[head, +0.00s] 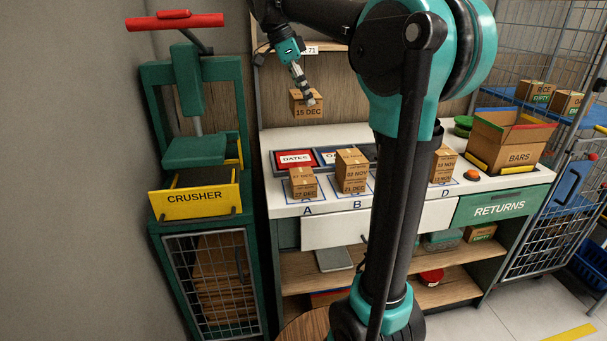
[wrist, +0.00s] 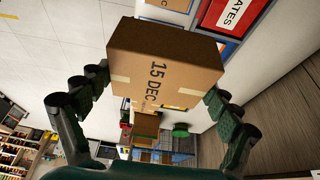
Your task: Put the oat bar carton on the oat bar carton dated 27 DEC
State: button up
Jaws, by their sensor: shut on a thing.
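My gripper (head: 305,87) is shut on a small brown oat bar carton (head: 307,108) marked 15 DEC, held in the air above the counter's left part. In the wrist view the carton (wrist: 165,68) sits between the two fingers (wrist: 160,105), its date facing the camera. The carton dated 27 DEC (head: 304,193) stands on outlined square A at the counter's left, with another carton seeming to sit behind or on it, its label hard to read. The held carton is above and apart from these.
Cartons marked 02 NOV and 21 DEC (head: 353,182) stand at square B. More cartons (head: 443,165) stand near D, partly beside my arm. An open BARS box (head: 506,140) is at right; a yellow CRUSHER drawer (head: 194,200) is at left. A red DATES panel (head: 296,158) lies behind A.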

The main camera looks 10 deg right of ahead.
jog(key=shift+a+f, duration=0.35)
jog(key=shift+f, duration=0.05)
notch_tip(320, 180, down, 20)
jog(key=shift+s+r, duration=0.1)
jog(key=shift+r, duration=0.15)
jog(key=o, duration=1.1)
jog(key=shift+f, duration=0.1)
jog(key=shift+c, duration=0.2)
jog(key=v, duration=1.2)
jog(key=shift+a, duration=0.1)
